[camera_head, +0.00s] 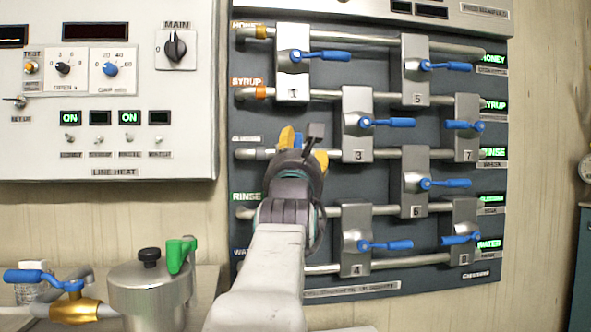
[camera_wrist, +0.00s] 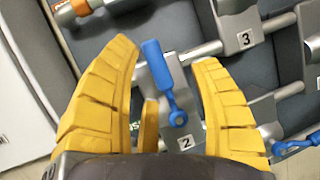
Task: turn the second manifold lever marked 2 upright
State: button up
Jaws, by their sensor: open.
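The blue lever marked 2 (camera_wrist: 161,72) shows in the wrist view on its metal block, above the label 2 (camera_wrist: 186,142). Its handle points away from the label and lies about square to the pipes, so it looks close to upright on the panel. My gripper (camera_wrist: 165,54) is open, with one yellow finger on each side of the handle. Gaps show on both sides in the picture; I cannot tell the depth between fingertips and handle.
Block 1 (camera_head: 292,80) is above my gripper, block 3 (camera_head: 357,140) to its right and block 4 (camera_head: 355,255) below right. Their blue levers point right. More levered blocks fill the panel's right side. A metal kettle (camera_head: 150,290) with a green lever stands at lower left.

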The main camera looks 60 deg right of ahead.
jog(key=v, duration=0.7)
jog(key=shift+a+f, duration=0.15)
jog(key=shift+a, duration=0.05)
dwell(0.5)
